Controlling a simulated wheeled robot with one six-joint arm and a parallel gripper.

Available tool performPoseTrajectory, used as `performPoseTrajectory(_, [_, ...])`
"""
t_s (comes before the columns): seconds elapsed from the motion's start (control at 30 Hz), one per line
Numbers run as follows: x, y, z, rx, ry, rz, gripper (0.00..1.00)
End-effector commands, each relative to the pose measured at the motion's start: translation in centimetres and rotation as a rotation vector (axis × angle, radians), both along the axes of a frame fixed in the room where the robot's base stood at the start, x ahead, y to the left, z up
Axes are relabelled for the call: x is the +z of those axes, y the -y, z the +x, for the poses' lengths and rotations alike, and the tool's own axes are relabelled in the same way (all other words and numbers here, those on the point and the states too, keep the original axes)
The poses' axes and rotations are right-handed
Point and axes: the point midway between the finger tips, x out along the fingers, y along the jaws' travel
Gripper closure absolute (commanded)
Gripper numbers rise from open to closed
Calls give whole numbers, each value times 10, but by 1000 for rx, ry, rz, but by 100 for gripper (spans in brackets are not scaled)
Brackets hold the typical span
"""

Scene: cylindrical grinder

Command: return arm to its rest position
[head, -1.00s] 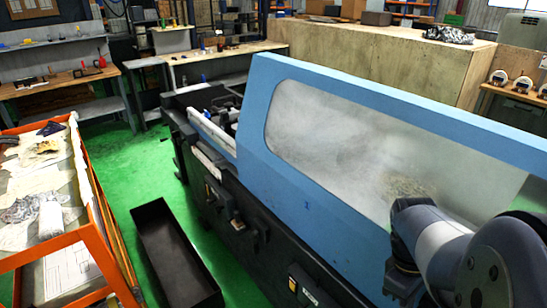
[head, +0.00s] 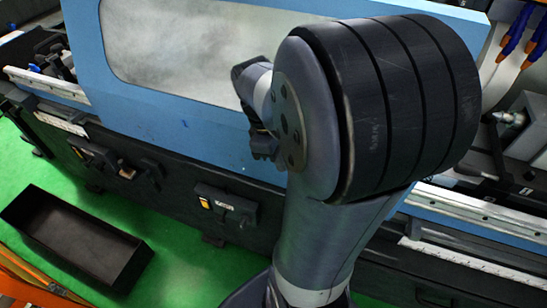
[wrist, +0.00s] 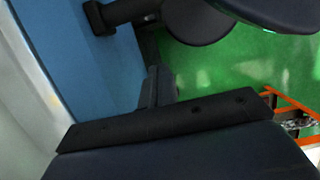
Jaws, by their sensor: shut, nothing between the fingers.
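My arm rises in front of the grinder in the head view, its large dark joint covering part of the machine. My gripper (wrist: 157,90) shows in the wrist view as narrow dark fingers, shut and empty. In the head view only dark parts of the arm's end show beside the joint, in front of the blue cover, and the fingertips cannot be made out. The grinder's blue sliding cover (head: 190,130) with its cloudy window (head: 180,50) stands behind the arm. The blue panel also shows close to the gripper at the left of the wrist view (wrist: 85,50).
A black open bin (head: 75,238) lies on the green floor (head: 190,270) at the left. An orange cart frame (head: 35,285) is at the bottom left corner. The grinder's open bay (head: 505,135) with orange-tipped blue hoses is at the right.

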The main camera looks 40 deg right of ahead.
Motion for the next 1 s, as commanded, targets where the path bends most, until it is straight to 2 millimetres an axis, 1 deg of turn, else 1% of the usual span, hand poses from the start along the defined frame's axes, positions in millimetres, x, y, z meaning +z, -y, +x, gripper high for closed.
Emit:
performPoseTrajectory(0.03, [11,-1,4,2,8,-3,100])
performPoseTrajectory(0.2, [43,-6,10,1,6,-2,100])
performPoseTrajectory(0.3, [56,-8,13,1,3,0,100])
performPoseTrajectory(0.4, [64,-9,14,1,2,-1,100])
performPoseTrajectory(0.53, [68,-10,15,0,1,0,100])
performPoseTrajectory(0.8, [68,-10,15,0,1,0,100])
performPoseTrajectory(0.93, [63,-9,13,0,-1,0,100])
performPoseTrajectory(1.0, [56,-8,12,-1,-2,1,100])
